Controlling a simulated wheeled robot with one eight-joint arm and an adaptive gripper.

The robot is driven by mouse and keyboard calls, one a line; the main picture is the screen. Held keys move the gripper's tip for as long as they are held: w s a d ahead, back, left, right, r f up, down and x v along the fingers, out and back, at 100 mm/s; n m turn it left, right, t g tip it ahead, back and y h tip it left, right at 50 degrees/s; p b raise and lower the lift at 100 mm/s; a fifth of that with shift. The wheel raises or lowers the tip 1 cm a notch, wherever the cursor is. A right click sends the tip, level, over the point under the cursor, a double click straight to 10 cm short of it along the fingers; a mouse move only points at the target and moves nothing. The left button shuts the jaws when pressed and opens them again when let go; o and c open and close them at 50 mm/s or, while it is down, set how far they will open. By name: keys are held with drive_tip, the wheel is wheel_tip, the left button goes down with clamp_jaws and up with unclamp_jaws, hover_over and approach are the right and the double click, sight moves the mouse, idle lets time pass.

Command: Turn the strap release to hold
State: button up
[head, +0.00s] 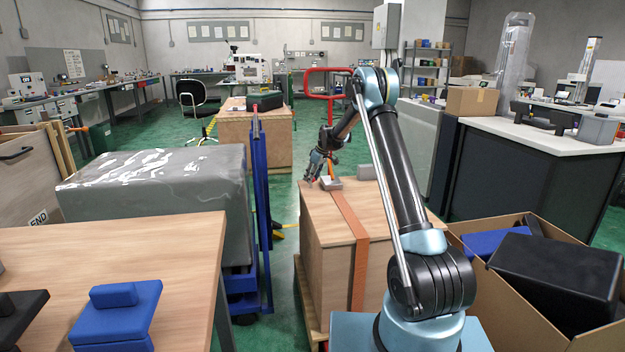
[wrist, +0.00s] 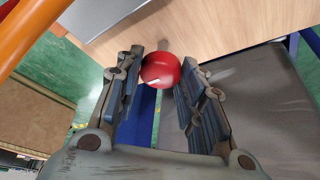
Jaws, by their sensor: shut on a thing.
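The wooden crate (head: 325,240) stands ahead with an orange strap (head: 356,262) over its top and front side. A small grey fitting (head: 331,184) sits on the crate top near the strap. My gripper (head: 313,172) is at the far left edge of the crate top, beside this fitting. In the wrist view, a round red knob (wrist: 160,69) with a small white mark lies between the fingertips of my gripper (wrist: 158,74), which is shut on it. The knob is mostly hidden in the head view. I cannot read its setting.
A blue trolley (head: 261,200) with a grey wrapped load (head: 160,195) stands left of the crate. A wooden table (head: 150,245) is at the front left. An open cardboard box (head: 490,292) with dark and blue items is at the right. A red rail (head: 328,70) rises behind.

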drive_tip(key=shift+m, duration=0.3)
drive_tip(key=m+t, duration=0.1)
drive_tip(key=m, duration=0.2)
drive_tip(key=shift+m+h, duration=0.3)
drive_tip(key=shift+h, duration=0.1)
drive_tip(key=m, duration=0.2)
drive_tip(key=m+t+h, duration=0.1)
drive_tip(key=m, duration=0.1)
drive_tip(key=shift+s+a+m+h, duration=0.1)
drive_tip(key=shift+a+m+h, duration=0.1)
drive_tip(key=shift+m+h, duration=0.1)
drive_tip(key=m+h, duration=0.1)
drive_tip(key=m, duration=0.3)
drive_tip(key=shift+a+h, duration=0.1)
drive_tip(key=shift+h, duration=0.3)
drive_tip(key=shift+a+m+h, duration=0.1)
drive_tip(key=shift+m+h, duration=0.8)
drive_tip(key=shift+m, duration=1.6)
drive_tip(key=o, duration=1)
drive_tip(key=shift+o, duration=0.2)
